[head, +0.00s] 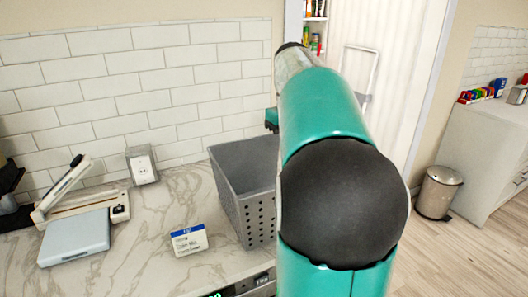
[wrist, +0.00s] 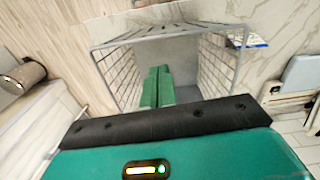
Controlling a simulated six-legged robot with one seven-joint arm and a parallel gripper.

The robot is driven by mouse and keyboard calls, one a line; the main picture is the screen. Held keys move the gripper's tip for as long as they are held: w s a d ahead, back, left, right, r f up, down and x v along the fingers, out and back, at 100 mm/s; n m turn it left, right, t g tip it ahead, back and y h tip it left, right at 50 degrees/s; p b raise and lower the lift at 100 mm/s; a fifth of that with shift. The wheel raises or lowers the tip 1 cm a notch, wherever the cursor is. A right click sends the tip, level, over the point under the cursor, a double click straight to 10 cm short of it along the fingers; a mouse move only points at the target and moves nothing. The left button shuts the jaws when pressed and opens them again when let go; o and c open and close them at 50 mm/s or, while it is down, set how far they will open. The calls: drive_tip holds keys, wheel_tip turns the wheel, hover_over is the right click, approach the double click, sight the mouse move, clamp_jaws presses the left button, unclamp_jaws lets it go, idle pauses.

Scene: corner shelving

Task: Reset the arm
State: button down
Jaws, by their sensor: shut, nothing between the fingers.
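My arm is raised in the middle of the head view and hides part of what lies behind it. My gripper shows in the wrist view as two green fingers (wrist: 157,86) side by side, shut with nothing between them. They point toward the inside of a grey perforated basket (wrist: 172,30); I cannot tell how far above its floor they are. In the head view the basket (head: 238,170) stands on the marble counter, partly behind my arm. Only a small green part of the gripper shows there, beside the arm above the basket.
A tiled wall (head: 120,75) stands behind. A trash can (head: 438,192) stands on the open wooden floor at right.

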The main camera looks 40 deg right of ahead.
drive_tip(key=s+a+f+n+t, duration=0.1)
drive_tip(key=s+a+f+t, duration=0.1)
drive_tip(key=a, duration=1)
drive_tip(key=s+a+f+n+t, duration=0.1)
drive_tip(key=s+a+f+t, duration=0.15)
drive_tip(key=a, duration=1.05)
drive_tip(key=s+a+f+t, duration=0.1)
drive_tip(key=s+a+f, duration=0.3)
drive_tip(key=a+f, duration=0.3)
drive_tip(key=shift+s+a+n, duration=0.3)
drive_tip(key=shift+s+a, duration=0.05)
drive_tip(key=shift+a, duration=0.05)
drive_tip(key=shift+d, duration=0.25)
